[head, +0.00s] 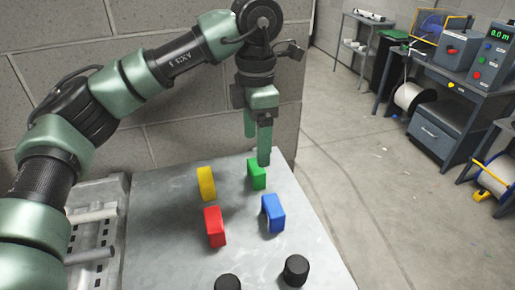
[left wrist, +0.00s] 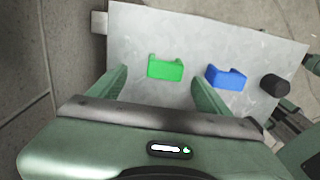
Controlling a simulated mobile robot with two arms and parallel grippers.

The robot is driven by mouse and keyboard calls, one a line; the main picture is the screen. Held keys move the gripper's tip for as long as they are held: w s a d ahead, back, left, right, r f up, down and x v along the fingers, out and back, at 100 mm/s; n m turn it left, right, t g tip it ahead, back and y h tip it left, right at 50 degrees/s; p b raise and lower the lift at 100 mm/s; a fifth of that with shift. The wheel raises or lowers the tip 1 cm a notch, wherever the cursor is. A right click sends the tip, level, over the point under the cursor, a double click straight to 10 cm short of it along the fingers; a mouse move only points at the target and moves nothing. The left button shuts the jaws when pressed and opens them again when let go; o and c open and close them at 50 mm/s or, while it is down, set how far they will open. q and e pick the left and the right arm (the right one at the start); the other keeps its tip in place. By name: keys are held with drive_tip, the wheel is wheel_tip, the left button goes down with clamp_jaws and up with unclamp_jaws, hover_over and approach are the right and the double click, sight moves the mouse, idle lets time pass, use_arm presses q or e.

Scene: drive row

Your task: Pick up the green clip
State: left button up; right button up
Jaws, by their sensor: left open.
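The green clip (head: 256,174) stands on the grey metal table (head: 165,235), toward its far edge in the head view. In the left wrist view the green clip (left wrist: 165,69) lies ahead of and between the two fingers. My left gripper (head: 258,142) is above the green clip, pointing down, and its fingers hide part of the view just over the clip. In the left wrist view my left gripper (left wrist: 158,88) shows its fingers wide apart with nothing held.
A blue clip (head: 273,213) stands close by, nearer in the head view. Two black cylinders (head: 296,270) are at the near side. A block wall (head: 190,120) rises behind the table.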

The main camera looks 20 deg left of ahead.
sight(257, 168)
use_arm(q)
drive_tip(key=shift+s+f+b, duration=0.15)
drive_tip(key=shift+f+b, duration=0.35)
drive_tip(key=shift+f, duration=0.1)
drive_tip(key=shift+s+f+b, duration=0.15)
drive_tip(key=shift+f+b, duration=0.3)
drive_tip(key=shift+f, duration=0.35)
wheel_tip(257, 168, down, 5)
drive_tip(key=b, duration=0.3)
drive_tip(key=shift+s+d, duration=0.1)
drive_tip(key=shift+s, duration=0.05)
drive_tip(key=shift+r, duration=0.15)
use_arm(e)
drive_tip(key=f, duration=0.1)
drive_tip(key=s+f, duration=0.1)
drive_tip(key=f, duration=0.1)
drive_tip(key=s+d+f, duration=0.1)
drive_tip(key=f, duration=0.1)
drive_tip(key=shift+s+f, duration=0.15)
use_arm(q)
drive_tip(key=c, duration=1.4)
use_arm(e)
drive_tip(key=shift+s+a+g, duration=0.2)
drive_tip(key=shift+s+g, duration=0.1)
drive_tip(key=shift+s, duration=0.2)
use_arm(q)
drive_tip(key=shift+r, duration=0.15)
use_arm(e)
drive_tip(key=shift+f, duration=0.1)
